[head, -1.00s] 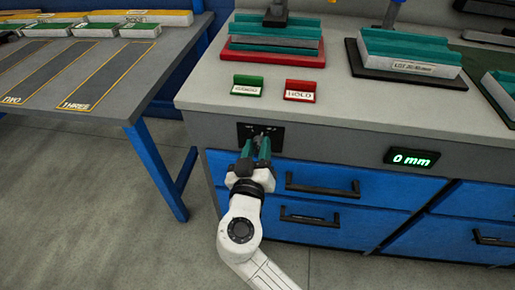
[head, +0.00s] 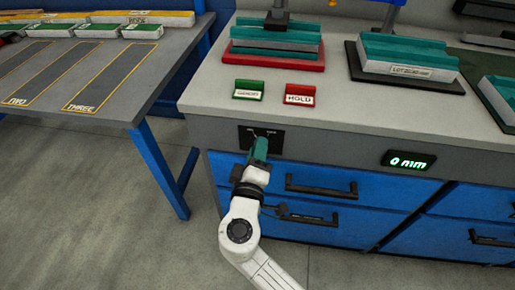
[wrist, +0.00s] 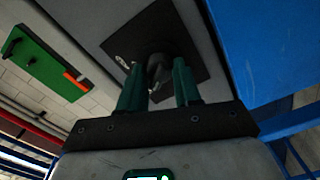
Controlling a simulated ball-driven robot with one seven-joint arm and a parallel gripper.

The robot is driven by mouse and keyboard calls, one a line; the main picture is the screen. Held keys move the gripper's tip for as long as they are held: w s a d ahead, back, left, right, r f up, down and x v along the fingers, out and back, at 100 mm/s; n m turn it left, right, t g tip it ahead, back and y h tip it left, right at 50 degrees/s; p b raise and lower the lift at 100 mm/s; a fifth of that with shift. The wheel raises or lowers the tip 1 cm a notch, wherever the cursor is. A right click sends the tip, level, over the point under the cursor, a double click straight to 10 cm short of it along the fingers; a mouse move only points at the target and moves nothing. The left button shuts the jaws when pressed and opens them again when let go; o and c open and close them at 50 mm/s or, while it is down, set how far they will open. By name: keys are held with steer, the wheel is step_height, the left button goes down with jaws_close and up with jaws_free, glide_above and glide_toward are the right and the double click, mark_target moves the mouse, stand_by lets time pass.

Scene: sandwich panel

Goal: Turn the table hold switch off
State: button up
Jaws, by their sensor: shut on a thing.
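The hold switch is a dark knob (wrist: 157,66) on a black plate (head: 245,138) set in the grey front edge of the bench. White marks on the plate are too small to read. My gripper (head: 261,141), with teal fingers, is in front of the plate and covers the knob in the head view. In the wrist view my gripper (wrist: 159,82) has one finger on each side of the knob and is shut on it. The knob's exact setting is hidden by the fingers.
A black-and-green display (head: 408,160) on the bench front reads 0 mm. Blue drawers (head: 365,207) with black handles lie below. A red HOLD sign (head: 299,94) and a green sign (head: 248,89) stand on the bench top. A grey side table (head: 125,90) is at left.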

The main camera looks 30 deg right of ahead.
steer(key=shift+a+n, duration=0.1)
steer(key=shift+n, duration=0.3)
steer(key=o, duration=1.1)
steer(key=shift+c, duration=0.2)
steer(key=v, duration=1)
steer(key=shift+s+a, duration=0.2)
steer(key=shift+s, duration=0.1)
steer(key=shift+d, duration=0.1)
